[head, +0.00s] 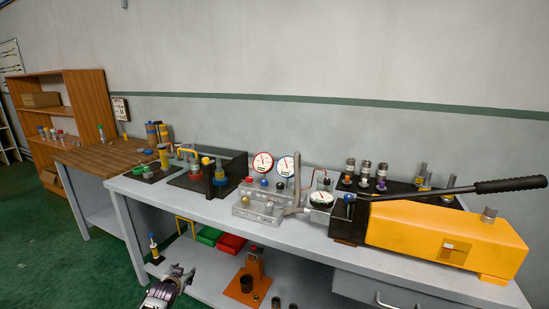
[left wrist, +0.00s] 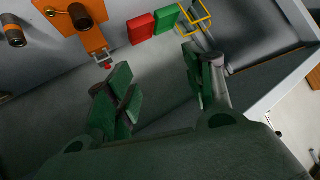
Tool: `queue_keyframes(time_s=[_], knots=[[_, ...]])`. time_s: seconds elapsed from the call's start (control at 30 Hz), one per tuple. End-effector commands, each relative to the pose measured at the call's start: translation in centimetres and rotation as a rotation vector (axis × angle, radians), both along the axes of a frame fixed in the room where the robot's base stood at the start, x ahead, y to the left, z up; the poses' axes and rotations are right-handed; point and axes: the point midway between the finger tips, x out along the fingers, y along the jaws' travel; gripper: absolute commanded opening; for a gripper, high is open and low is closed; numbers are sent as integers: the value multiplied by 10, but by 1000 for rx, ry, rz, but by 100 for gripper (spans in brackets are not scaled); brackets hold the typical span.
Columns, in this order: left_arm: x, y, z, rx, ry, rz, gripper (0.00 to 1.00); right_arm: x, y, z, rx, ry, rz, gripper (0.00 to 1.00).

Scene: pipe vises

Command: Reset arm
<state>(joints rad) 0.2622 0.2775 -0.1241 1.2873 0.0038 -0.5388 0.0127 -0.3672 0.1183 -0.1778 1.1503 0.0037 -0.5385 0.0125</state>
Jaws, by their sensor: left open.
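My left gripper (head: 172,283) is low at the front of the grey workbench (head: 150,195), below the level of its top. In the left wrist view its two green-padded fingers (left wrist: 160,95) stand apart with nothing between them. The gripper is beside the bench's lower shelf and holds nothing. My right gripper shows in neither view.
The lower shelf holds an orange vise (head: 254,275), a red box (head: 231,244), a green box (head: 209,235) and a yellow frame (head: 186,227). On the bench top are gauges (head: 263,164) and a yellow pump (head: 440,235) with a long black lever. Green floor is free at left.

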Motion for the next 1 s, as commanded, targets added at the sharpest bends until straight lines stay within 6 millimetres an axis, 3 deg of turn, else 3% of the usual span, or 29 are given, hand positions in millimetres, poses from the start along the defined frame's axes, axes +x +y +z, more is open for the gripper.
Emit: queue_keyframes(time_s=[0.03, 0.1, 0.5, 0.77, 1.0], knots=[[-14, -5, -22, -6, 31, -2, 53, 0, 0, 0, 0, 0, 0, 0], [-30, -10, -47, -12, 68, -5, 53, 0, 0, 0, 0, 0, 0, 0], [-143, -40, -178, -49, 279, -14, 53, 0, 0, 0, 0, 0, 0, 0], [-229, -61, -250, -74, 414, -18, 53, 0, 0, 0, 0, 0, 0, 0], [-318, -80, -305, -98, 540, -21, 53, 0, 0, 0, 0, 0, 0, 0]])
